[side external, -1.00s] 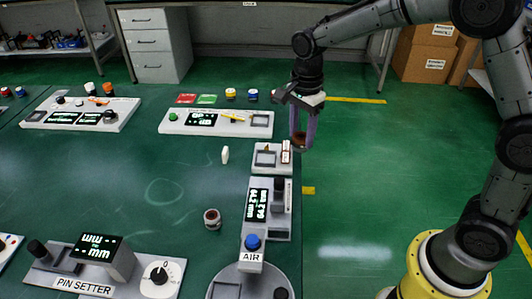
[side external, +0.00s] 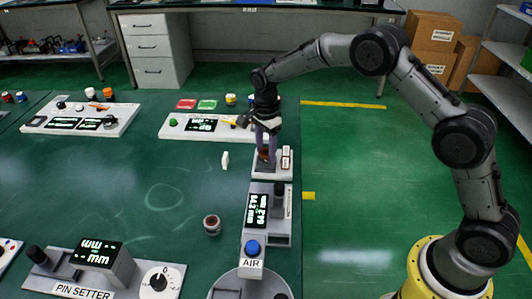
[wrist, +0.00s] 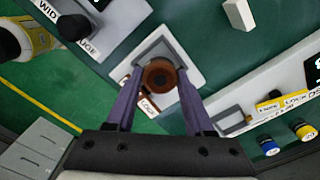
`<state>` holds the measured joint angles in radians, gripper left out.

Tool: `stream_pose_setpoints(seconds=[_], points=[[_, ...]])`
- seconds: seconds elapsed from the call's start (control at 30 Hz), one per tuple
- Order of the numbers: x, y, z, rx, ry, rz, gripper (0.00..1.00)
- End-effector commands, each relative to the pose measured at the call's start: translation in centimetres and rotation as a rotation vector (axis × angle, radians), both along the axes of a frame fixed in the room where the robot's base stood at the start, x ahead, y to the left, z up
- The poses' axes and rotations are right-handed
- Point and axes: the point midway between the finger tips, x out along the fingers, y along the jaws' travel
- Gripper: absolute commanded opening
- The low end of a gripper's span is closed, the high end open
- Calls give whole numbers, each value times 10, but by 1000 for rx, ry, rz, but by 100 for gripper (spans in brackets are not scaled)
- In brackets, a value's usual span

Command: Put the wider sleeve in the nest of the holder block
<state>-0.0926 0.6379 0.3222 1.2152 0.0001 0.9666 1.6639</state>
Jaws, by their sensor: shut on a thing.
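My gripper (side external: 266,153) is shut on a copper-brown sleeve (wrist: 160,76), seen nearly end-on with its dark bore between the purple fingers in the wrist view. The sleeve is over the grey square nest of the white holder block (wrist: 193,50). I cannot tell whether it is seated or just above. In the side view the fingers point down at the left part of the holder block (side external: 285,175) and hide most of the nest. Another brownish sleeve (side external: 212,225) with a pale rim stands on the green table to the left front.
A gauge unit with a lit display (side external: 257,210) and the blue AIR button (side external: 252,247) stand in front of the holder block. A small white upright piece (side external: 225,160) is left of it. A long panel (side external: 190,127) lies behind. The table at left centre is clear.

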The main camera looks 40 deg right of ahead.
Motion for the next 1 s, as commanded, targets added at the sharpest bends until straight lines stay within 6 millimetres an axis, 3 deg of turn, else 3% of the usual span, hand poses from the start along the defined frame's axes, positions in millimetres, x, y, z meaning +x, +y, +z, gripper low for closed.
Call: stream_pose_setpoints(seconds=[0.13,0.5,0.53,0.6,0.7,1.0], points=[[0,0,-16,0,0,0,0],[-1,0,-20,0,0,0,0],[-1,0,-19,0,0,0,58],[-1,0,-19,0,0,0,71],[-1,0,-19,0,0,0,83],[0,0,-17,0,-1,0,83]])
